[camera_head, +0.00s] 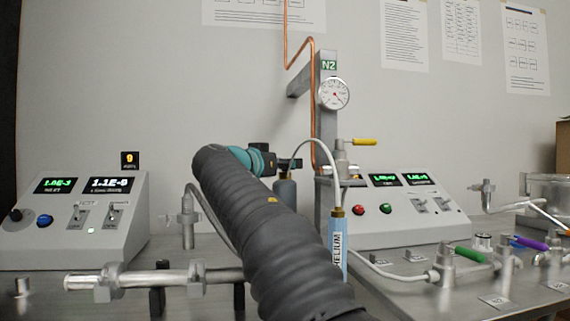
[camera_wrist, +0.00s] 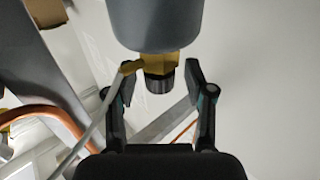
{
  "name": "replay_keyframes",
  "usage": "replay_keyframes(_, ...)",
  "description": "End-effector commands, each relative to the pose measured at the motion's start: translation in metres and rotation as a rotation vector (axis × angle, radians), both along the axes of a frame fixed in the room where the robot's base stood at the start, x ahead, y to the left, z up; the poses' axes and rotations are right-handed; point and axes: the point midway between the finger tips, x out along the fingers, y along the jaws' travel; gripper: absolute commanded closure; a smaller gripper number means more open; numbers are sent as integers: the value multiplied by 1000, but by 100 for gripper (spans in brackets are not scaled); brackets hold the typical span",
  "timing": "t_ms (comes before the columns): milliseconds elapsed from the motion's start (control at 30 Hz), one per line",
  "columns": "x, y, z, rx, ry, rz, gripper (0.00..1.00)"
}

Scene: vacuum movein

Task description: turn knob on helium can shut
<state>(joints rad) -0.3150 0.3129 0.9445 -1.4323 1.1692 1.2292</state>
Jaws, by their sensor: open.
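A light-blue can marked HELIUM (camera_head: 338,257) stands upright right of my arm in the head view, with a brass fitting (camera_head: 338,212) and a pale hose on top. A grey can (camera_head: 285,192) stands behind my arm, partly hidden. My gripper (camera_head: 289,163) is at its top. In the wrist view the grey can (camera_wrist: 155,22) appears inverted, with a brass fitting (camera_wrist: 154,63) and a dark knob (camera_wrist: 159,83). My open gripper (camera_wrist: 160,77) has one finger on each side of this knob, with visible gaps.
A copper pipe (camera_head: 312,100) and a grey post with a gauge (camera_head: 334,94) rise behind the cans. Control boxes stand left (camera_head: 75,235) and right (camera_head: 400,222). The pale hose (camera_head: 326,150) arches close to my gripper.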

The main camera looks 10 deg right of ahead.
Motion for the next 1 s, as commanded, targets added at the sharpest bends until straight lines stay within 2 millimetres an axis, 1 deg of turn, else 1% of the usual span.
replay_keyframes(67,0,0,0,0,0,0,46)
replay_keyframes(100,0,0,0,0,0,0,51)
replay_keyframes(167,0,0,0,0,0,0,66)
replay_keyframes(200,0,0,0,0,0,0,76)
replay_keyframes(300,0,0,0,0,0,0,100)
replay_keyframes(567,-1,-1,-3,0,0,32,100)
replay_keyframes(733,-2,-2,-6,2,-2,157,100)
replay_keyframes(1000,0,-1,-2,1,2,346,100)
